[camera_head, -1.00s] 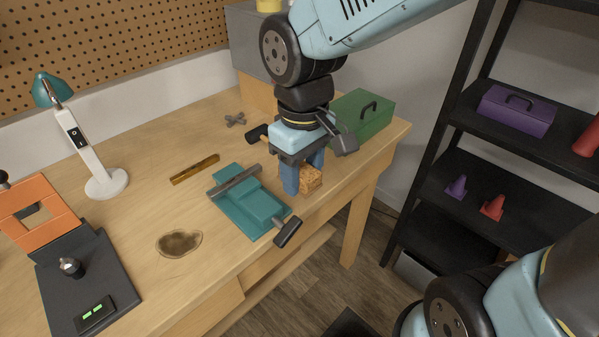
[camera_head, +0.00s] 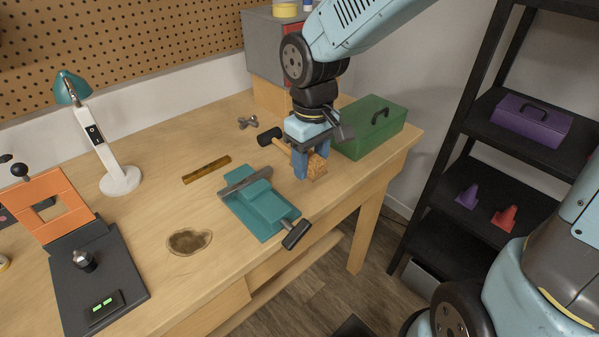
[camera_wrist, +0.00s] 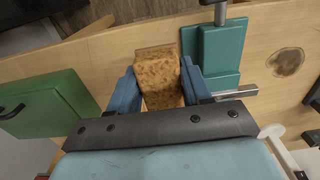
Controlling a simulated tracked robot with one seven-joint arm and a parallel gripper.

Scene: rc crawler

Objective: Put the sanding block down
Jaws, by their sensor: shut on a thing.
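My gripper (camera_head: 307,163) is shut on the sanding block, its blue fingers on either side of it. The sanding block (camera_head: 317,168) is a speckled orange-brown block, and it also shows between the fingers in the wrist view (camera_wrist: 159,80). It is held over the workbench (camera_head: 215,208), between the teal vise and the green toolbox. I cannot tell whether its underside touches the bench top.
The teal vise (camera_head: 262,207) stands close to the left of my gripper. The green toolbox (camera_head: 372,127) is close to the right. A hammer (camera_head: 271,138) lies behind the fingers.

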